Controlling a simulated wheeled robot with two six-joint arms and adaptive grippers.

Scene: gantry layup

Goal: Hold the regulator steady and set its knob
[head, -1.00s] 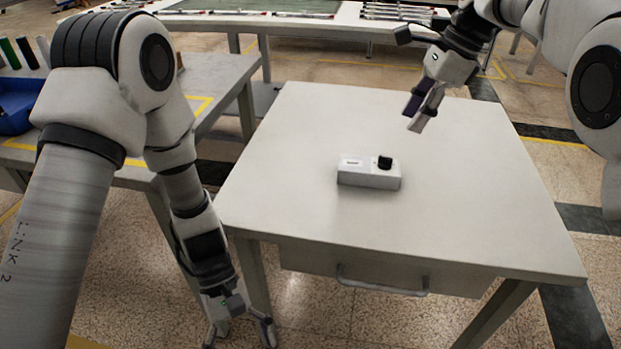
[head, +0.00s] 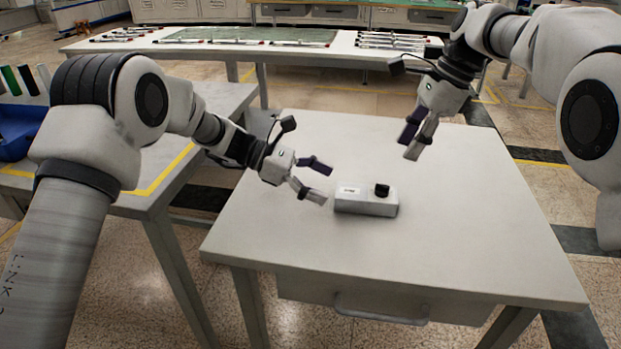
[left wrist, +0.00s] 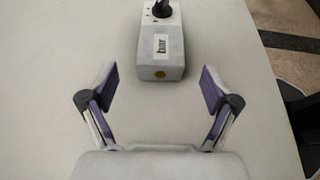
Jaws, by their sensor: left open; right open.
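The regulator is a small light-grey box (head: 365,204) lying on the table, with a white label on its top. Its black knob (head: 382,190) stands on the right part of the top. In the left wrist view the box (left wrist: 161,58) lies straight ahead, label end nearest, with the knob (left wrist: 162,9) at the top edge. My left gripper (head: 324,182) is open and empty, just left of the box, its fingers apart and not around it. It also shows in the left wrist view (left wrist: 160,88). My right gripper (head: 410,146) points down, open and empty, above the table behind and right of the knob.
The grey table (head: 460,230) is otherwise clear around the box; a drawer handle (head: 380,312) is at its front. A side bench at left holds a blue bin (head: 18,132). A long bench (head: 250,46) with several rods stands behind.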

